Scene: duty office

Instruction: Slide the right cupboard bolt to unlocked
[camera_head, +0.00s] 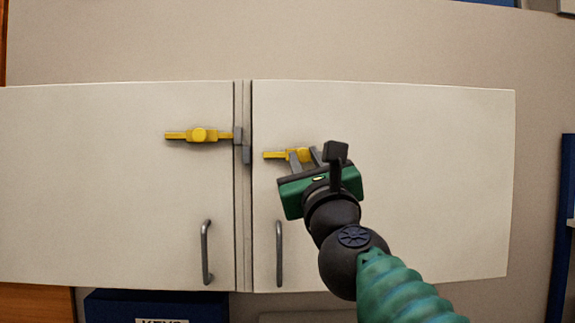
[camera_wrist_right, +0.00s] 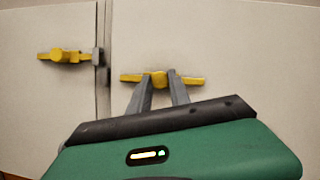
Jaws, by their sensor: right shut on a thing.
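The right cupboard bolt (camera_head: 272,155) is yellow and lies level on the right door. Its bar points left, with its tip short of the grey keeper (camera_head: 246,154) at the centre post. My right gripper (camera_head: 304,155) is shut on the bolt's knob, which also shows between the fingers in the right wrist view (camera_wrist_right: 159,78). The gripper hides part of the bolt's right end in the head view. The left cupboard bolt (camera_head: 198,135) is yellow too, and its bar reaches the other grey keeper (camera_head: 238,135). My left gripper is not in view.
Both doors are closed. A grey handle (camera_head: 279,253) is on the right door, below my gripper, and another (camera_head: 206,252) is on the left door. A dark blue box (camera_head: 110,305) sits below the left door. The right door's face (camera_head: 440,170) is clear.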

